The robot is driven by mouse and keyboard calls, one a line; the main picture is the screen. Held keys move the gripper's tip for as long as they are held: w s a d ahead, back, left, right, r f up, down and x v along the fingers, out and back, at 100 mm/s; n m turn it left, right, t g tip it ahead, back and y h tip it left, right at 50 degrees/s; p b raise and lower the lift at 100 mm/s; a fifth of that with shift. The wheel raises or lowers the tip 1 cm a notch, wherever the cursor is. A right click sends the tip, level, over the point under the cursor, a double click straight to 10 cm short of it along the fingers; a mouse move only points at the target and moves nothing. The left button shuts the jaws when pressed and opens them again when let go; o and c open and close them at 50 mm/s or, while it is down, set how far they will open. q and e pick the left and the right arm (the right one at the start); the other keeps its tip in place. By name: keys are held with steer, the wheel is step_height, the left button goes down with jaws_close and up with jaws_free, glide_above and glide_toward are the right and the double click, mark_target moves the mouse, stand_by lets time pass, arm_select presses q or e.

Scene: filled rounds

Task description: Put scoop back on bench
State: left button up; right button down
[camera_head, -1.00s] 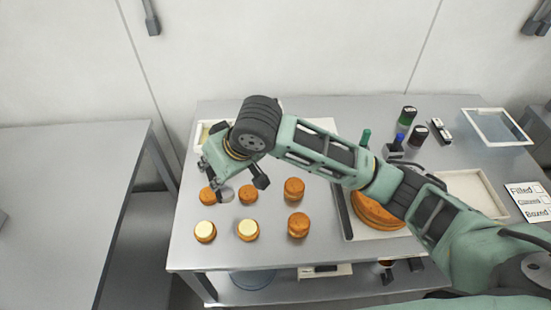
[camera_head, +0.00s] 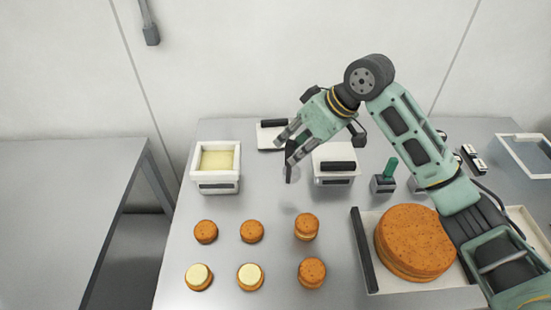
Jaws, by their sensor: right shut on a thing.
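My right gripper (camera_head: 289,150) is shut on the scoop over the bench, between a white tub and a white box. The scoop's dark handle (camera_head: 290,162) points down from the fingers. A pale grey shape just below it looks like the scoop's bowl, but it is faint against the grey metal bench (camera_head: 262,178). I cannot tell whether the scoop touches the bench. My left gripper is not in view.
The white tub (camera_head: 201,185) holds cream-coloured filling. A white box (camera_head: 333,168) with a black handle stands close right of the gripper. Several small cakes (camera_head: 251,231) stand in front; a large round cake (camera_head: 414,241) sits on a tray (camera_head: 385,285).

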arm_select(q)
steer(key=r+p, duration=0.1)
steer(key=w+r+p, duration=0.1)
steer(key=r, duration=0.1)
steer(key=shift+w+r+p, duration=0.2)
steer(key=shift+p, duration=0.2)
arm_select(e)
steer(key=w+x, duration=0.1)
steer(key=x, duration=0.8)
steer(key=shift+w, duration=0.1)
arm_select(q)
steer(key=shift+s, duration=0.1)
arm_select(e)
steer(key=c, duration=1.7)
jaws_free()
steer(key=shift+c, duration=0.2)
arm_select(q)
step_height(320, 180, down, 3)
steer(key=b, duration=0.2)
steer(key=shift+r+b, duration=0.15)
steer(key=shift+b, duration=0.2)
arm_select(e)
steer(key=v, duration=1.2)
steer(key=shift+r, duration=0.2)
steer(key=shift+a, duration=0.1)
